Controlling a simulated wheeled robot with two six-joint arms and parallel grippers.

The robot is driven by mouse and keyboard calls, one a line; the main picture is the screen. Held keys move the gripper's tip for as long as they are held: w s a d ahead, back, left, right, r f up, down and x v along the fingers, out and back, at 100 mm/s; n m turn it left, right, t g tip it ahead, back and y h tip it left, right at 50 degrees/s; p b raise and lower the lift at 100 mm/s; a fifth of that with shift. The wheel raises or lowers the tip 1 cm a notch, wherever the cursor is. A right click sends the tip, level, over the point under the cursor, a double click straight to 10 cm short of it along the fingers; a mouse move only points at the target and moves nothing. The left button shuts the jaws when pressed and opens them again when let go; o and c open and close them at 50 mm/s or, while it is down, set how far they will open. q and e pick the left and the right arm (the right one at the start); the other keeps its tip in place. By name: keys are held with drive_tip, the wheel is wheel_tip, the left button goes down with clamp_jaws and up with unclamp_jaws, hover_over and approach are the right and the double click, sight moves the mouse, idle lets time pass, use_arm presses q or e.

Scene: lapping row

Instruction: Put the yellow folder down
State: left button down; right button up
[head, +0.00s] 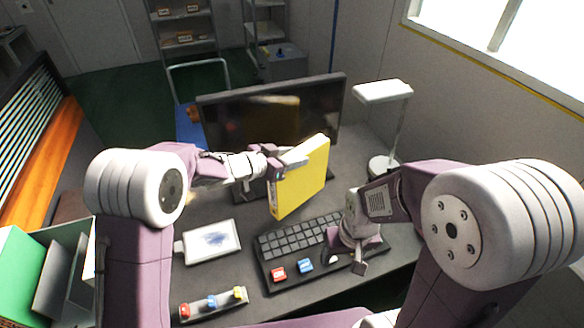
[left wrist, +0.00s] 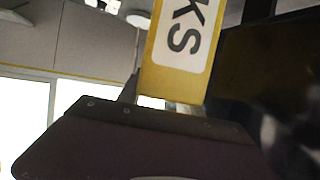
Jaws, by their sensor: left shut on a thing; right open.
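The yellow folder (head: 302,180) is upright and slightly tilted in the head view, in front of the dark monitor and behind the keyboard. My left gripper (head: 292,160) is shut on the folder near its upper left edge. In the left wrist view the folder's yellow spine (left wrist: 178,75) shows a white label with the letters "KS". I cannot tell whether the folder's bottom edge touches the desk. My right gripper (head: 345,262) is open and empty, low over the right part of the keyboard.
The black keyboard (head: 295,240) has a red and a blue block at its front. A white tablet (head: 211,242) lies to the left. A monitor (head: 270,115) stands behind, with a white lamp (head: 383,92) to its right. A small tray (head: 213,304) holds coloured pieces in front.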

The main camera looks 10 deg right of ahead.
sight(299, 178)
use_arm(q)
drive_tip(key=shift+w+a, duration=0.1)
drive_tip(key=shift+a, duration=0.05)
wheel_tip(299, 178, down, 4)
drive_tip(key=shift+f+b, duration=0.1)
drive_tip(key=shift+b, duration=0.5)
drive_tip(key=shift+f, duration=0.15)
drive_tip(key=c, duration=0.8)
unclamp_jaws()
